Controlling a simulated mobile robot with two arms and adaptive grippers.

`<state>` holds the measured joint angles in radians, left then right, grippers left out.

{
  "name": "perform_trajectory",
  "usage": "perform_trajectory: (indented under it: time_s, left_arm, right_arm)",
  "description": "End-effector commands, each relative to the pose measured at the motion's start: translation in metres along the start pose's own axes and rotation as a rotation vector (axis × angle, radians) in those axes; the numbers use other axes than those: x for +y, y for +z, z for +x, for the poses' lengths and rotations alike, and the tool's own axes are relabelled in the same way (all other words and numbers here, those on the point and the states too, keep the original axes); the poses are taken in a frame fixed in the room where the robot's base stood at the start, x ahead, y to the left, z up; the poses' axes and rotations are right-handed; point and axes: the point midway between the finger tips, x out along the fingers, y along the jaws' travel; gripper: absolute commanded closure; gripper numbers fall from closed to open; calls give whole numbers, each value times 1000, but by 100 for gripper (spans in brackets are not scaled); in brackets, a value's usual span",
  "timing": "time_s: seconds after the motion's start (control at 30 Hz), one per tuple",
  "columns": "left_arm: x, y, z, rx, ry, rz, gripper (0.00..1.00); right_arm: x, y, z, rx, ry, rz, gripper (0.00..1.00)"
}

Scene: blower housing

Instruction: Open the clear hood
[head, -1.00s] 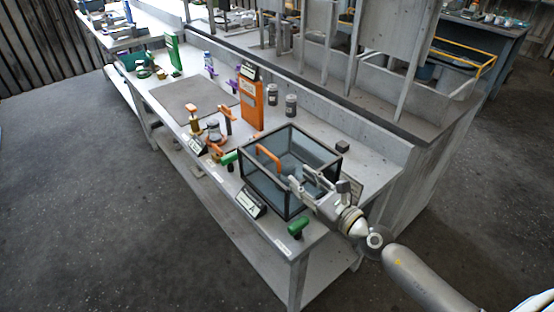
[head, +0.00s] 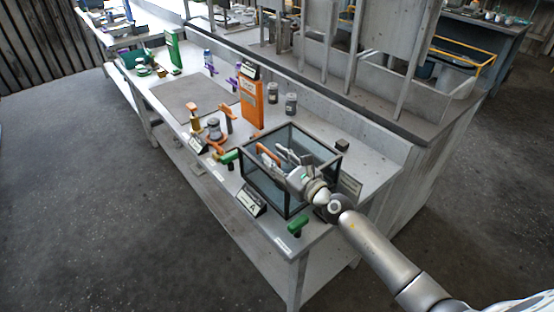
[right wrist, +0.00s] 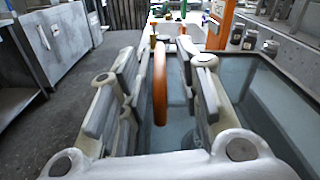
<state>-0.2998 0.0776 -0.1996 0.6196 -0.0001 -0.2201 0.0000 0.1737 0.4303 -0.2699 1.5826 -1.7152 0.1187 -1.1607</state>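The clear hood (head: 272,190) is a glassy box with a dark frame, standing shut on the near end of the grey bench. Its orange handle (head: 266,153) sticks up from the top. My right gripper (head: 272,153) is over the hood, close to the handle. In the right wrist view the orange handle (right wrist: 160,85) stands upright between the two spread fingers of the right gripper (right wrist: 160,80), with gaps on both sides. My left gripper is in neither view.
Green-handled items (head: 298,226) stand near the bench's front edge. An orange box (head: 252,104) and dark jars (head: 291,103) stand behind the hood. A small dark block (head: 342,146) lies to its right. A flat grey mat (head: 190,98) is farther left.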

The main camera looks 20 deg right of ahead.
Motion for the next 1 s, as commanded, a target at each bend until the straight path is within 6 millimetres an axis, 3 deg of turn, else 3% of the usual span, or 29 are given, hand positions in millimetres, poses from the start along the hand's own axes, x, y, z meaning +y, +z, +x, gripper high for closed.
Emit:
perform_trajectory:
  time_s: [0.27,0.53,1.0]
  left_arm:
    - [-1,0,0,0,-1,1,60]
    - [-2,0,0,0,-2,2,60]
    - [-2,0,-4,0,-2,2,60]
  right_arm:
    - [0,0,1,1,0,0,68]
    - [0,0,1,0,-1,0,100]
    - [-8,6,1,-1,-5,18,100]
